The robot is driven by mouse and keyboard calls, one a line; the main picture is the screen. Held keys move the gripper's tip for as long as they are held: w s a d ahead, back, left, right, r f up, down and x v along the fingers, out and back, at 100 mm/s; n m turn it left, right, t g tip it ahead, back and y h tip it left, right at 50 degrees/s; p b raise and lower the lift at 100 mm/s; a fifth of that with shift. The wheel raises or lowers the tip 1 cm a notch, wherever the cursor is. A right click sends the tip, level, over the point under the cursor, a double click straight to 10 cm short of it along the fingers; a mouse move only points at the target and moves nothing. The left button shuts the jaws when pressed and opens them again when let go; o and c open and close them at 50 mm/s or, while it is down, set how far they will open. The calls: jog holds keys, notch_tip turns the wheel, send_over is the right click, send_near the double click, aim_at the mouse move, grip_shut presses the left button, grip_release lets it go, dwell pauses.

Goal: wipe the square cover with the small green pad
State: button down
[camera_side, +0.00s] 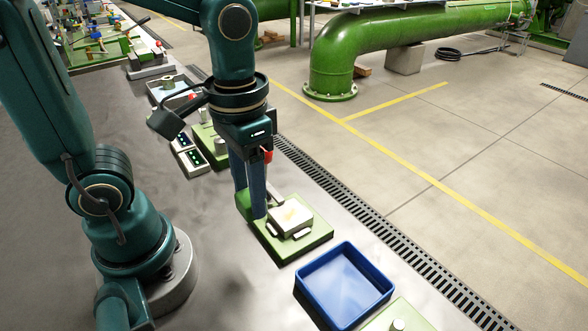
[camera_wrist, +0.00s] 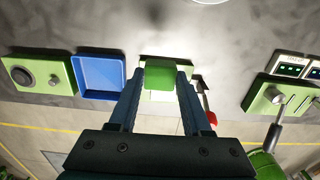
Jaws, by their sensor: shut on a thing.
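The square cover (camera_side: 291,218) is a pale block with a yellowish mark on top, set on a green base plate (camera_side: 310,242) in the side view. My gripper (camera_side: 249,203) points down at the plate's left end, beside the cover in that view. In the wrist view my gripper (camera_wrist: 160,76) is shut on the small green pad (camera_wrist: 160,75), held between the fingertips. The pad hides part of the fixture below it there. Whether the pad touches anything is hard to tell.
A blue tray (camera_side: 387,291) stands to the right of the base plate. A red-tipped lever (camera_side: 268,156) rises close to my fingers; it shows in the wrist view (camera_wrist: 211,118). Panels with lit buttons (camera_side: 192,164) lie behind. The dark bench left of the plate is clear.

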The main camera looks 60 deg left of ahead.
jog(key=c, duration=1.1)
grip_release()
jog(key=shift+c, duration=0.2)
jog(key=c, duration=0.4)
jog(key=shift+w+a+f, duration=0.25)
jog(key=shift+w+f, duration=0.75)
jog(key=shift+f, duration=0.3)
jog(key=shift+w+a+f, duration=0.2)
jog(key=shift+w+f, duration=0.8)
jog(key=shift+f, duration=0.3)
jog(key=shift+w+f, duration=0.65)
jog(key=shift+f, duration=0.3)
grip_shut()
jog(key=shift+w, duration=3.05)
jog(key=shift+s, duration=3.65)
notch_tip(320, 180, up, 8)
jog(key=shift+r, duration=0.15)
